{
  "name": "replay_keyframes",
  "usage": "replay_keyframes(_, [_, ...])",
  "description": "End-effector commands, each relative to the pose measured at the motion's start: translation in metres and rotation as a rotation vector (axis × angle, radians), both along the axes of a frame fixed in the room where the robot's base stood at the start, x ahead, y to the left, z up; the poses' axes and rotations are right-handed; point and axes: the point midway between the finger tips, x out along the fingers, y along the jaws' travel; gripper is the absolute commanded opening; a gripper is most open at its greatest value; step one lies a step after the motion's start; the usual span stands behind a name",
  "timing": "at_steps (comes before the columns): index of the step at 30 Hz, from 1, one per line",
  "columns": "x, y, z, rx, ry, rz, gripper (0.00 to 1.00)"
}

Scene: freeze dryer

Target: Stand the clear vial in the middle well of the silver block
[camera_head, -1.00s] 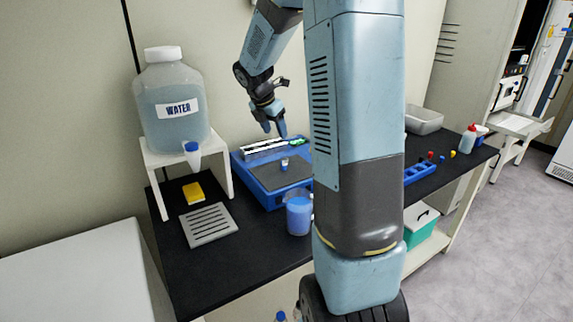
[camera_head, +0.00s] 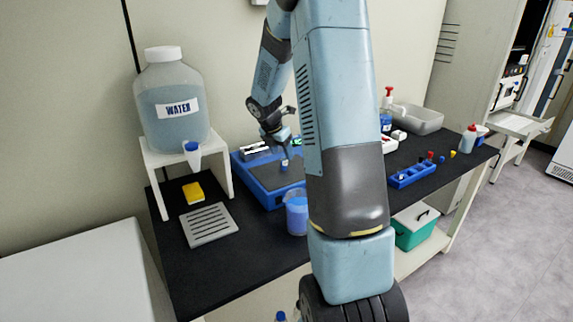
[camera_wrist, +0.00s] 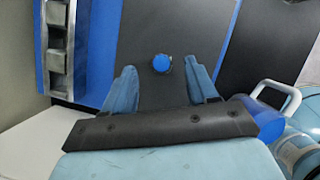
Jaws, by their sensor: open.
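The clear vial (camera_head: 284,166) with a blue cap stands on the dark mat of the blue tray. In the wrist view its blue cap (camera_wrist: 161,63) lies between the tips of my gripper's two fingers, with a gap on each side. My gripper (camera_head: 280,146) is open, points down and is just above the vial; it also shows in the wrist view (camera_wrist: 160,76). The silver block (camera_wrist: 57,45) with its row of wells shows at the left of the wrist view. In the head view the block (camera_head: 256,152) is partly hidden behind my arm.
A blue-filled beaker (camera_head: 297,214) stands in front of the blue tray (camera_head: 262,196). A water carboy (camera_head: 172,95) on a white stand is to the left, with a yellow sponge (camera_head: 193,193) below. A blue rack (camera_head: 412,175) is to the right.

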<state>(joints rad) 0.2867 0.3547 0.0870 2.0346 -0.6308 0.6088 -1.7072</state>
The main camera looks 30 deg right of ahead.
Motion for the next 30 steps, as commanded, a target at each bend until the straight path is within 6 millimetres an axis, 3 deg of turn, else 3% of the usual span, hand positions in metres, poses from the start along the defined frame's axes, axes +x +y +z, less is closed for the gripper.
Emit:
replay_keyframes(4, [0.003, -0.007, -0.017, 0.000, 0.000, -0.002, 0.58])
replay_keyframes(12, [0.004, -0.008, -0.020, 0.000, -0.002, -0.001, 0.57])
replay_keyframes(30, [0.003, -0.009, -0.019, 0.000, -0.002, -0.002, 0.00])
